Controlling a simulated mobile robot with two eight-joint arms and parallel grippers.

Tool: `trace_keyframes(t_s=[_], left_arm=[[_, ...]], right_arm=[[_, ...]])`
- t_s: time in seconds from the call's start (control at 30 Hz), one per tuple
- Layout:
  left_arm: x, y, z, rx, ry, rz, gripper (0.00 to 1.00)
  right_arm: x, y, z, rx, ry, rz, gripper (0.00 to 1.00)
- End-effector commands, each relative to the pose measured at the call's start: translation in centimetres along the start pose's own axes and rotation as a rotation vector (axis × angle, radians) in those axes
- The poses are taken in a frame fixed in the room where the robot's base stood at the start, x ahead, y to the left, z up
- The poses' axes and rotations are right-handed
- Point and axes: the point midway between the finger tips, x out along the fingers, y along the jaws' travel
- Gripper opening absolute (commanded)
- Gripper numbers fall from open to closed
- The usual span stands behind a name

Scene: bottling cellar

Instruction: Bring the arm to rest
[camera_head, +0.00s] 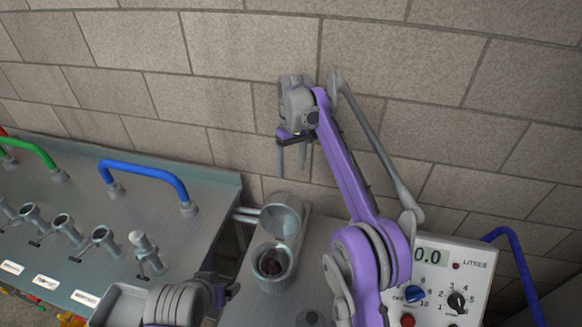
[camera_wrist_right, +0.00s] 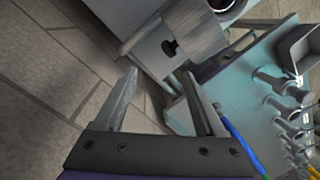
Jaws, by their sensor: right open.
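My right arm, purple and grey, reaches up from the lower right in the head view. Its gripper (camera_head: 292,168) hangs in front of the brick wall, fingers pointing down, above the far end of the bench. In the right wrist view the two fingers (camera_wrist_right: 158,75) stand apart with nothing gripped between them. Beyond them is a grey block (camera_wrist_right: 165,45) with a dark opening. A grey ribbed joint (camera_head: 178,305) at the bottom edge of the head view looks like part of my left arm.
A brick wall (camera_head: 230,50) rises behind. A two-well metal holder (camera_head: 280,228) with a dark round item stands below the right gripper. A meter box (camera_head: 450,275) stands at the right. The left bench (camera_head: 160,212) carries taps and a blue handle (camera_head: 145,170).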

Motion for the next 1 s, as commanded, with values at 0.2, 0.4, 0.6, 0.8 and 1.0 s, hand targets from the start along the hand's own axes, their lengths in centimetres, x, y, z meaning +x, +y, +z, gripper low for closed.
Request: trace_keyframes(t_s=[0.2,0.4,0.6,0.8,1.0], left_arm=[[0.0,0.0,0.0,0.0,0.0,0.0,0.88],[0.0,0.0,0.0,0.0,0.0,0.0,0.88],[0.0,0.0,0.0,0.0,0.0,0.0,0.88],[0.0,0.0,0.0,0.0,0.0,0.0,0.88],[0.0,0.0,0.0,0.0,0.0,0.0,0.88]], right_arm=[[0.0,0.0,0.0,0.0,0.0,0.0,0.72],[-1.0,0.6,1.1,0.024,0.025,0.008,0.72],[-3.3,2.1,5.4,0.105,0.113,0.038,0.72],[-4.3,3.0,11.2,0.197,0.213,0.072,0.72],[-3.5,3.2,17.7,0.286,0.314,0.106,0.72]])
